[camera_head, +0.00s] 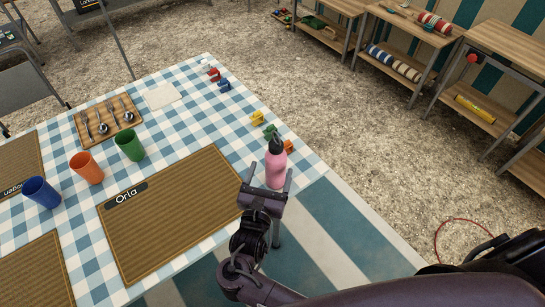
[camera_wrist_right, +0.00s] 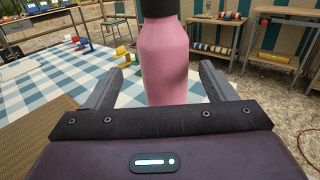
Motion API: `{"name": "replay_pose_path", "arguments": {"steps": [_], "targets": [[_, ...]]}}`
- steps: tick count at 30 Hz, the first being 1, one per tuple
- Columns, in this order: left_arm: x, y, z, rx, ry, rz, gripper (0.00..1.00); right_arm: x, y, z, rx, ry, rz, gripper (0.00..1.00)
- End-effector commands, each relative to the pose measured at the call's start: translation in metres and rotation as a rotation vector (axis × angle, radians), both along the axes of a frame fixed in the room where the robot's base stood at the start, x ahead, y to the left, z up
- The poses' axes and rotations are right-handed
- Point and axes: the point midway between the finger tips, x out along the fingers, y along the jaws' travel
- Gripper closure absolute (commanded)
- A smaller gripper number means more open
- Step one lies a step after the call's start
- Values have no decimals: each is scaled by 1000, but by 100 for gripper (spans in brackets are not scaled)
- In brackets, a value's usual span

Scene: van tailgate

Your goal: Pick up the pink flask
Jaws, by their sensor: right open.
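The pink flask (camera_head: 275,168) with a black cap stands upright near the right edge of the checked table (camera_head: 197,159). It also fills the middle of the right wrist view (camera_wrist_right: 164,62), its top cut off. My right gripper (camera_head: 266,177) is open, with its two fingers reaching toward the flask on either side. In the right wrist view, gaps show between the flask and both fingers (camera_wrist_right: 163,80). The flask's base is partly hidden behind the gripper in the head view. My left gripper is not in view.
A brown placemat marked Orla (camera_head: 165,215) lies left of the gripper. Green (camera_head: 129,145), orange (camera_head: 87,168) and blue (camera_head: 41,192) cups stand farther left. Small coloured clips (camera_head: 270,132) lie just behind the flask. A wooden cutlery tray (camera_head: 107,121) is at the back left.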

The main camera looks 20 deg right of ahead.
Motion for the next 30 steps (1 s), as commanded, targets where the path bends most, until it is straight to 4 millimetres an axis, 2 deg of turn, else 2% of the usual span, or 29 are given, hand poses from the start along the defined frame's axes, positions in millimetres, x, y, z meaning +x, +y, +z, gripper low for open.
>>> {"name": "replay_pose_path", "arguments": {"steps": [6,10,15,22,23,30], "targets": [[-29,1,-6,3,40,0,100,22,-15,-3,0,0,-2,23],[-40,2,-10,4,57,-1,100,39,-26,-6,1,-1,-1,23],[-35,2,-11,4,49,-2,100,54,-35,-6,2,1,0,23],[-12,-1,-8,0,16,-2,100,56,-36,-6,2,2,1,23],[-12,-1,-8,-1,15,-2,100,56,-36,-6,2,2,1,24],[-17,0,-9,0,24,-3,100,56,-36,-6,2,2,1,55]]}}
